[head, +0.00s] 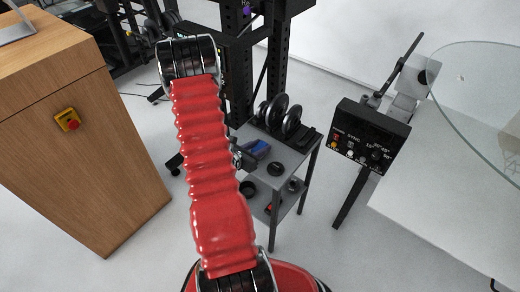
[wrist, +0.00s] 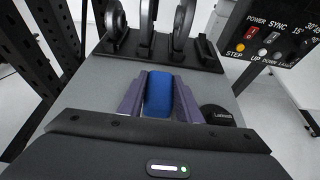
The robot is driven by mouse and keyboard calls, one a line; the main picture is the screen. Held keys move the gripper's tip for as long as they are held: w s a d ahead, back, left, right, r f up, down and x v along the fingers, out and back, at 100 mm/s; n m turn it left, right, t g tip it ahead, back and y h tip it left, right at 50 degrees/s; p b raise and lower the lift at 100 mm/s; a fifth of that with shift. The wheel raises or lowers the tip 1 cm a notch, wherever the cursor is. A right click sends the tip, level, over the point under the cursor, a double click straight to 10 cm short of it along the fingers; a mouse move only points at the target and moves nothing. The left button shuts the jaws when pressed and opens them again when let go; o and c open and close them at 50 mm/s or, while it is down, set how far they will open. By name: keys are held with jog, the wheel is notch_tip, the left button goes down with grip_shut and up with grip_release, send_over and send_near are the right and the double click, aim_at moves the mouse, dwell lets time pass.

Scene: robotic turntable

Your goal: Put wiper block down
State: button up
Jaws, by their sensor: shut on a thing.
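The wiper block is a blue rounded block (wrist: 159,95) between the two purple fingers of my gripper (wrist: 158,88) in the wrist view. My gripper is shut on its sides. In the head view the blue block (head: 257,148) shows at the gripper's end, over the grey top of a small cart (head: 293,160). The block is in front of the rack of discs, with the grey cart top around it. I cannot tell whether its underside touches the cart top. My arm hides part of the cart's left side.
A round black cap (wrist: 218,116) lies right of my gripper. A black control box (head: 370,135) stands to the right, near the glass turntable (head: 480,100). A black frame rises behind the cart.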

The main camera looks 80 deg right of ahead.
aim_at(260, 146)
jog(key=shift+c, duration=0.7)
jog(key=shift+r, duration=0.1)
jog(key=shift+r, duration=4.95)
